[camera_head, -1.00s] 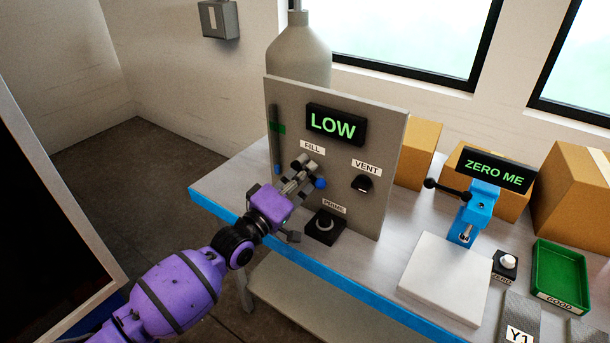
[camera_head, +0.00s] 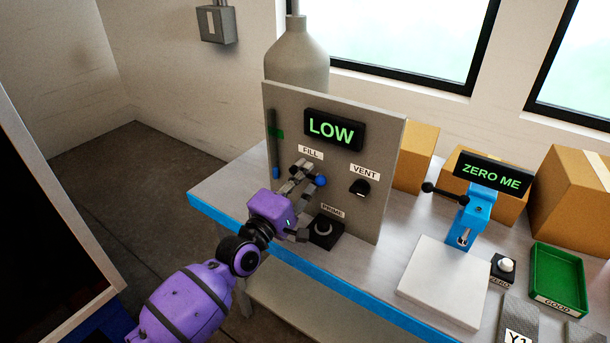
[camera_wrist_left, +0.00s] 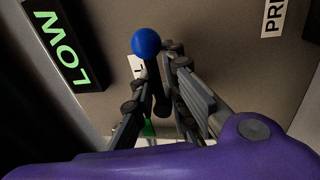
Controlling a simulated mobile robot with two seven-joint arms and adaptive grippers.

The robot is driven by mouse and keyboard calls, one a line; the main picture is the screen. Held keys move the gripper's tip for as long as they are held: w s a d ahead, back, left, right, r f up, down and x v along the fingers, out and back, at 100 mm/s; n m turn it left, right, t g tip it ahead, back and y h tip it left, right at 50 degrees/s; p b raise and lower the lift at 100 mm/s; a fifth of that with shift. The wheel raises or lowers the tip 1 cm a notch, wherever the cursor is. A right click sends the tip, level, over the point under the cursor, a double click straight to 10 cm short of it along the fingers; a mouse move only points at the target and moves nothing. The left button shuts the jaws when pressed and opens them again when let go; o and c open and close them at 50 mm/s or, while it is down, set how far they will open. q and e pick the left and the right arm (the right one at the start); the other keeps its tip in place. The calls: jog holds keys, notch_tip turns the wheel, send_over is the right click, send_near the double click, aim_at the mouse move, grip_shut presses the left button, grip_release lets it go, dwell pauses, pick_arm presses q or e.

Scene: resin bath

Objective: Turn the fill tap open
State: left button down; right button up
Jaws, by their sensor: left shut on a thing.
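The fill tap is a dark lever with a blue ball end (camera_head: 321,181), below the FILL label (camera_head: 311,152) on the grey panel (camera_head: 300,120). In the left wrist view the blue ball (camera_wrist_left: 146,42) tops the dark lever (camera_wrist_left: 157,90), which runs between the fingers. My left gripper (camera_head: 305,177) is at the panel, shut on the lever; the fingers hide part of it in the head view. The display (camera_head: 334,129) above reads LOW. My right gripper is not in view.
The VENT knob (camera_head: 360,188) is right of the tap, and the PRIME button (camera_head: 324,230) is below it. A blue clamp stand (camera_head: 474,212) with a ZERO ME display (camera_head: 494,173), a white plate (camera_head: 443,279) and a green tray (camera_head: 559,277) stand to the right.

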pick_arm(q)
jog(key=shift+d, duration=0.1)
jog(key=c, duration=1.8)
grip_release()
jog(key=shift+s+r, duration=0.1)
jog(key=shift+r, duration=0.05)
jog(key=shift+c, duration=0.2)
jog(key=shift+s+a, duration=0.15)
jog(key=shift+a, duration=0.05)
jog(key=v, duration=1.1)
jog(key=shift+s, duration=0.2)
jog(key=shift+a, duration=0.1)
